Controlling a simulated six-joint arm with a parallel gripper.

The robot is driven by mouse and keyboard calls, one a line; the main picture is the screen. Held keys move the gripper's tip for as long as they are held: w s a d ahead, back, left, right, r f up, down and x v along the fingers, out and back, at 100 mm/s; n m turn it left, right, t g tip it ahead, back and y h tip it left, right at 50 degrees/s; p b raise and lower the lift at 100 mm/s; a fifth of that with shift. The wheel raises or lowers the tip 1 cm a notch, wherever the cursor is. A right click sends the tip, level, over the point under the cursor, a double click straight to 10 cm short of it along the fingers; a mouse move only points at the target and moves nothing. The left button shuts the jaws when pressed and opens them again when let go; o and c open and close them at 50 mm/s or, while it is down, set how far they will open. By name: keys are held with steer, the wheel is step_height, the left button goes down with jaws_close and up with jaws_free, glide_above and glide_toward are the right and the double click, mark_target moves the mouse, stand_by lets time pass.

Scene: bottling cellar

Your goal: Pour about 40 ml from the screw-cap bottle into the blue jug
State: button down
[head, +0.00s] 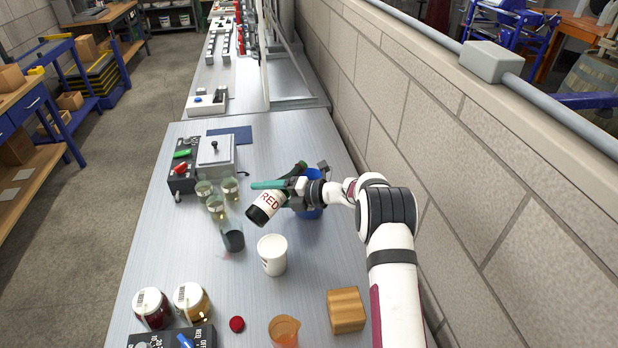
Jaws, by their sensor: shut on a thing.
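The screw-cap bottle (267,206) is dark with a white label reading RED. It is tilted well over, its base toward the lower left and its dark neck toward the upper right. My gripper (282,190) is shut around its body and holds it beside and partly over the blue jug (309,212). The blue jug stands on the bench, largely hidden behind my gripper and wrist. The bottle's mouth lies near the jug's top; I cannot tell whether liquid flows or how much is in the jug. A red cap (237,324) lies on the bench near the front.
A white cup (272,255), a dark-bottomed glass (233,241) and several glasses (217,206) stand left of the arm. Two lidded jars (152,308), an orange beaker (284,331) and a wooden block (346,310) are in front. A block wall (430,130) borders the right.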

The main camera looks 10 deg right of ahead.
steer(key=shift+w+d+r+m, duration=0.2)
steer(key=shift+r+m, duration=0.1)
steer(key=shift+r, duration=0.2)
steer(key=shift+r+m+y, duration=0.3)
steer(key=shift+r+y, duration=0.1)
steer(key=shift+r, duration=0.1)
steer(key=shift+r+m+g, duration=0.3)
steer(key=shift+r, duration=0.2)
steer(key=shift+s+a+y, duration=0.3)
steer(key=shift+s+a, duration=0.05)
steer(key=shift+s, duration=0.05)
steer(key=shift+r+m+b, duration=0.4)
steer(key=shift+r, duration=0.05)
stand_by(0.5)
steer(key=shift+s+a, duration=0.15)
steer(key=shift+a, duration=0.05)
steer(key=shift+s+a+b, duration=0.3)
steer(key=shift+s, duration=0.05)
steer(key=shift+r, duration=0.1)
